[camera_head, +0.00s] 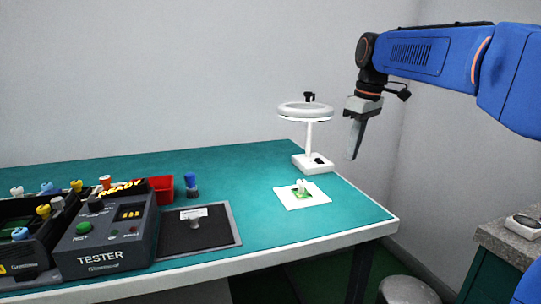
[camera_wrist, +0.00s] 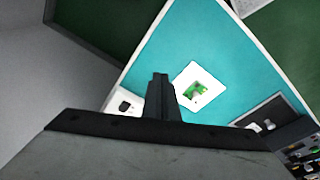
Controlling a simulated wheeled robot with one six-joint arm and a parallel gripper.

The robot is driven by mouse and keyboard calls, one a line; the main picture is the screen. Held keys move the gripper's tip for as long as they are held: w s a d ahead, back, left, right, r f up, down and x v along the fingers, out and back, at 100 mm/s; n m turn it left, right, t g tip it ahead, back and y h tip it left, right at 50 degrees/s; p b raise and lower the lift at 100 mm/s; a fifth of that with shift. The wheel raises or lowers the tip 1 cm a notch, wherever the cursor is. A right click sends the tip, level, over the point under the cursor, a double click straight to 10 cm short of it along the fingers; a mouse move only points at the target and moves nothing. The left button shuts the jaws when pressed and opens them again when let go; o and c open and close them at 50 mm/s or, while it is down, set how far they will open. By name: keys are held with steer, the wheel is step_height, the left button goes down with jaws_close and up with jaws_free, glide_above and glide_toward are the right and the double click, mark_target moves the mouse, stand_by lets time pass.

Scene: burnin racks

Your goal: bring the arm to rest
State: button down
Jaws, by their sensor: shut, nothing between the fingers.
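My blue arm reaches in from the right in the head view. My gripper (camera_head: 354,155) hangs pointing down, above and beyond the right end of the teal table (camera_head: 255,220), apart from everything. Its fingers are together with nothing between them. In the wrist view the shut fingers (camera_wrist: 161,78) show from behind, with the table (camera_wrist: 185,38) below them.
A ring lamp (camera_head: 305,113) stands at the table's back right, near my gripper. A white sheet (camera_head: 286,200) with a small green part lies before it. A tester (camera_head: 105,240), dark mat (camera_head: 225,238) and red bin (camera_head: 160,188) stand left. A stool (camera_head: 405,290) stands below right.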

steer(key=s+d+f+m+t, duration=0.1)
steer(key=s+d+f+m, duration=0.2)
steer(key=s+f, duration=0.9)
steer(key=s+d+f+m+t+h, duration=0.1)
steer(key=s+f+m, duration=0.5)
steer(key=s+f, duration=0.6)
steer(key=s+d+t, duration=0.1)
steer(key=s+d, duration=0.1)
steer(key=s, duration=0.5)
steer(key=shift+s+d, duration=0.2)
steer(key=shift+s, duration=0.15)
